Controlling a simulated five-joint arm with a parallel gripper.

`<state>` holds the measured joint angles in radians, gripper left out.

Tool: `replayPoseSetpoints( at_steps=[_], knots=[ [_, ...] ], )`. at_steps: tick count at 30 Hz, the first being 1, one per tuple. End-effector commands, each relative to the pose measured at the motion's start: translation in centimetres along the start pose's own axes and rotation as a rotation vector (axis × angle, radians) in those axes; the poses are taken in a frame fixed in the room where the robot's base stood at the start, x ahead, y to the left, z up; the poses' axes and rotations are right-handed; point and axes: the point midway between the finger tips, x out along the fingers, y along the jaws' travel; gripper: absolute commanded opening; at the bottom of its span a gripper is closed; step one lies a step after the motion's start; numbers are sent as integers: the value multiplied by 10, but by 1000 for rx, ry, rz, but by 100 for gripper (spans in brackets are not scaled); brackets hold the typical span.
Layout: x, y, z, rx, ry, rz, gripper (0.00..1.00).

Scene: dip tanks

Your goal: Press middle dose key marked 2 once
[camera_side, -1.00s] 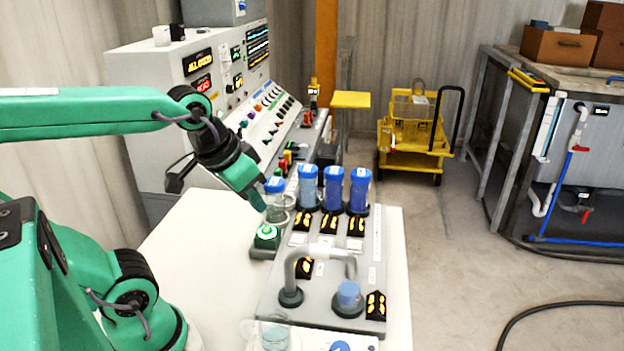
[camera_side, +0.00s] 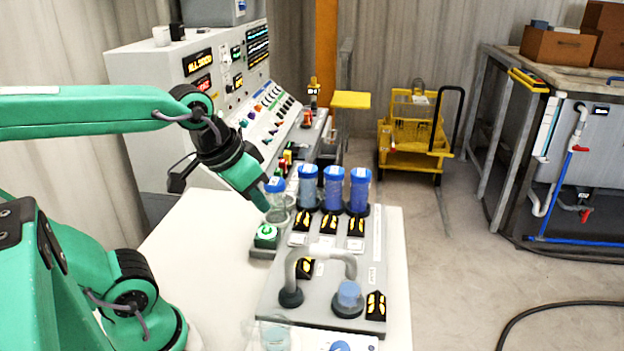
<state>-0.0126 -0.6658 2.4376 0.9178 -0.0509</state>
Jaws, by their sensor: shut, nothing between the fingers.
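The grey dosing panel (camera_side: 377,262) lies on the white table. Three pale keys sit in a row on it, each below a small black display with orange marks. The middle key (camera_side: 327,241) lies between the left key (camera_side: 298,240) and the right key (camera_side: 356,245). Their markings are too small to read. My gripper (camera_side: 265,207) is shut and empty. It points down and to the right, left of the key row and in front of a clear jar with a blue lid (camera_side: 275,185). In the picture it is apart from the middle key.
Three blue-capped cylinders (camera_side: 334,190) stand behind the keys. A green button box (camera_side: 267,235) sits just below my gripper in the picture. The table's left part is clear.

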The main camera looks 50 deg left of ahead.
Motion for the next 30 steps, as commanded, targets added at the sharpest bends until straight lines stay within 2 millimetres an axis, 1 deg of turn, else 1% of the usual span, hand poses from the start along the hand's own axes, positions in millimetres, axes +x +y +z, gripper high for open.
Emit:
replayPoseSetpoints(
  at_steps=[8,14,23,30],
  knots=[
    [9,-5,-31,-113,-74,-17,0],
    [20,-9,-55,-201,-128,-33,0],
    [44,-18,-88,-335,-209,-63,0],
    [70,-27,-111,-440,-271,-92,0]
  ],
)
